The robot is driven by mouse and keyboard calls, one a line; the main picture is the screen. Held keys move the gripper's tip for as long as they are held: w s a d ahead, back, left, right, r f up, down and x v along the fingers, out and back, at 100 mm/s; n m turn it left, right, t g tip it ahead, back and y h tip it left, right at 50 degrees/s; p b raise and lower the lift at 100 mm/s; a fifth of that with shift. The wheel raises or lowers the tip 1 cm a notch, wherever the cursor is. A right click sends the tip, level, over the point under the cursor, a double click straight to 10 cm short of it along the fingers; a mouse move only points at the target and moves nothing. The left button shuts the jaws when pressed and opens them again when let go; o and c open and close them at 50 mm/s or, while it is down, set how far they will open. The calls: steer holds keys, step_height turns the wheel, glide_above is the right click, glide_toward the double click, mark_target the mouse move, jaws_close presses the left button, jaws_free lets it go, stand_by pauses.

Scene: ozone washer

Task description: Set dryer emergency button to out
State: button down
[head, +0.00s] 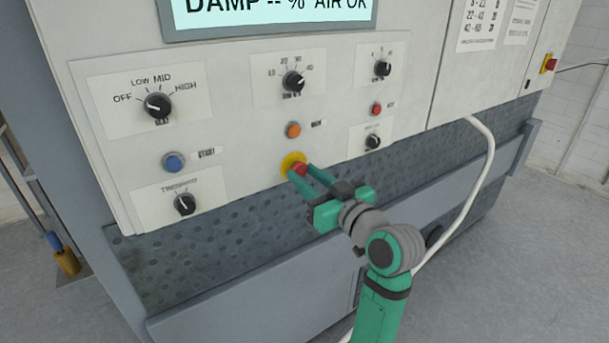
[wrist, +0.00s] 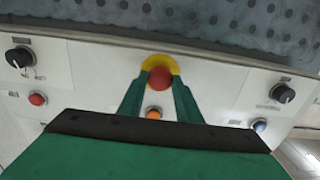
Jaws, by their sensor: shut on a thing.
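The emergency button is a red mushroom head (head: 300,169) on a yellow round base (head: 289,160), low in the middle of the dryer's white panel. My gripper (head: 298,171) reaches it from the lower right, with its fingers on both sides of the red head. In the wrist view the red head (wrist: 160,77) sits between the two green fingertips, with the yellow ring (wrist: 158,61) behind it. The gripper is shut on the red head. Whether the button is in or out cannot be told from these views.
An orange button (head: 293,130) sits just above the emergency button. A blue button (head: 174,162), a red button (head: 376,109) and several black knobs surround it. A white hose (head: 487,150) hangs at the right. A grey perforated band (head: 240,222) runs below the panel.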

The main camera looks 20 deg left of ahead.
steer(key=c, duration=1.3)
jaws_free()
steer(key=shift+d, duration=0.1)
steer(key=shift+o, duration=0.2)
steer(key=shift+s+d, duration=0.1)
steer(key=v, duration=1)
steer(key=shift+s+d, duration=0.25)
